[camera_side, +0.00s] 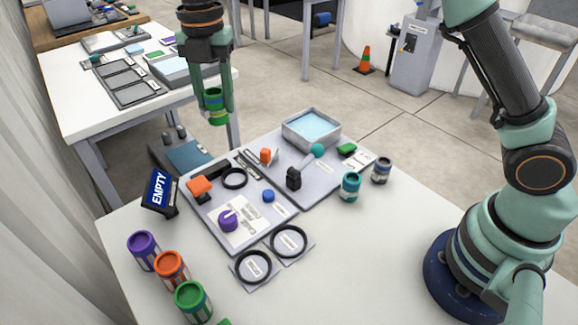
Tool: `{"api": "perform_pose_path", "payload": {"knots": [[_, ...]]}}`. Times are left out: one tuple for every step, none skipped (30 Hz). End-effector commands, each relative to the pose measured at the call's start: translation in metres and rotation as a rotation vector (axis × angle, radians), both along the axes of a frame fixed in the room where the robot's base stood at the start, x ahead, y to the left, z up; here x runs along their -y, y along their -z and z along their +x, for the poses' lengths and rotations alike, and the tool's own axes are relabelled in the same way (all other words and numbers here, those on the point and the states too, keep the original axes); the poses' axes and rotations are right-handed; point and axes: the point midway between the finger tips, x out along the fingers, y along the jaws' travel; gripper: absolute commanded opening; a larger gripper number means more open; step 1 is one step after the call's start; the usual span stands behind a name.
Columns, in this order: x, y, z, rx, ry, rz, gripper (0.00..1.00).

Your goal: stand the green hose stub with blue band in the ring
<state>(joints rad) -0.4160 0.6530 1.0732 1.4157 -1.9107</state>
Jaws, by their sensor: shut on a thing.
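The green hose stub with its blue band (214,117) is held high, upright or nearly so, between the fingers of my gripper (212,105). My gripper is shut on it, and the stub is well clear of any surface. Black rings lie below it: one ring (235,187) flat on the grey panel, and two on square plates near the table front, the left ring (253,284) and the right ring (289,257). All three look empty. I cannot tell from the picture which one the task means.
Purple (144,252), orange (172,271) and green (194,302) cans stand at front left. A tray (286,136) stands behind. The table (345,262) is clear at front right.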

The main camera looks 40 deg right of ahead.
Motion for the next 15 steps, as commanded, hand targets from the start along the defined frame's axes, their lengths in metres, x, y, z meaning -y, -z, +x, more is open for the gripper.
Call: {"api": "perform_pose_path", "payload": {"knots": [[-0.010,0.006,-0.011,-0.002,-0.032,-0.001,0.00],[-0.016,0.011,-0.017,-0.003,-0.051,-0.001,0.00],[-0.023,0.018,-0.026,-0.003,-0.079,-0.001,0.00],[-0.029,0.023,-0.034,-0.004,-0.101,-0.002,0.00],[-0.034,0.028,-0.041,-0.004,-0.121,-0.002,0.00],[-0.041,0.035,-0.052,-0.004,-0.149,-0.002,0.00],[-0.046,0.040,-0.060,-0.004,-0.170,-0.002,0.00],[-0.050,0.045,-0.068,-0.003,-0.191,-0.001,0.00],[-0.056,0.052,-0.079,-0.003,-0.220,-0.001,0.00],[-0.059,0.057,-0.088,-0.001,-0.240,-0.001,0.00],[-0.062,0.062,-0.097,-0.003,-0.262,-0.001,0.00],[-0.066,0.068,-0.108,-0.001,-0.288,-0.001,0.00],[-0.068,0.073,-0.117,-0.002,-0.307,-0.001,0.00],[-0.070,0.077,-0.125,-0.001,-0.326,-0.001,0.00],[-0.072,0.082,-0.135,0.000,-0.350,0.000,0.00]]}}
